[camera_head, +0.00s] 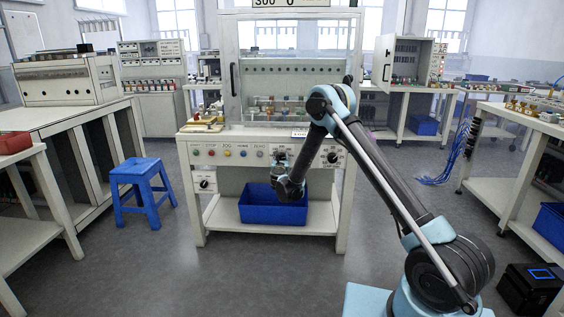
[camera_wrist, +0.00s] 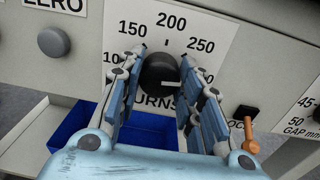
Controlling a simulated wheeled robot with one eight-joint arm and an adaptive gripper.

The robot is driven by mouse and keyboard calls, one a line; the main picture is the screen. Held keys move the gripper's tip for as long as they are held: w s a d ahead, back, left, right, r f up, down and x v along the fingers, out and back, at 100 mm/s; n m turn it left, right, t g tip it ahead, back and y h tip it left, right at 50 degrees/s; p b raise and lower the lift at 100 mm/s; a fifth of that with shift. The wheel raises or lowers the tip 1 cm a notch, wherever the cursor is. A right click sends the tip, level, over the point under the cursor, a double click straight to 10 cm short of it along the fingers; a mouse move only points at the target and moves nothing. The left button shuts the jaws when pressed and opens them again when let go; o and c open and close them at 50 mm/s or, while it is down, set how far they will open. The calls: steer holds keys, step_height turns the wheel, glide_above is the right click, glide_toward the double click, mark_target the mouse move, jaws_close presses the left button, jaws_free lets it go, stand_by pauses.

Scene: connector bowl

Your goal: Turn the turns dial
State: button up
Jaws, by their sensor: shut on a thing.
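The turns dial is a black round knob (camera_wrist: 158,74) on a white scale plate (camera_wrist: 205,25) marked 150, 200 and 250, seen in the wrist view. A short white mark shows on the knob's lower right face. My gripper (camera_wrist: 162,66) has a finger on each side of the knob and is shut on it. The fingers cover parts of the scale and of the label below.
A grey round button (camera_wrist: 53,41) is at the left under the ZERO label. An orange-brown lever (camera_wrist: 248,134) is at the right by a partly hidden label. Another dial (camera_head: 333,157) is further right on the panel. A blue bin (camera_head: 272,213) stands on the shelf below.

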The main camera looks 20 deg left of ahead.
steer(key=n, duration=1.3)
steer(key=shift+a, duration=0.1)
steer(key=n, duration=0.4)
steer(key=shift+n+h, duration=0.3)
steer(key=shift+n, duration=0.1)
steer(key=n, duration=0.3)
steer(key=shift+n, duration=0.3)
steer(key=n, duration=0.8)
steer(key=shift+f+n, duration=0.1)
steer(key=shift+n, duration=2)
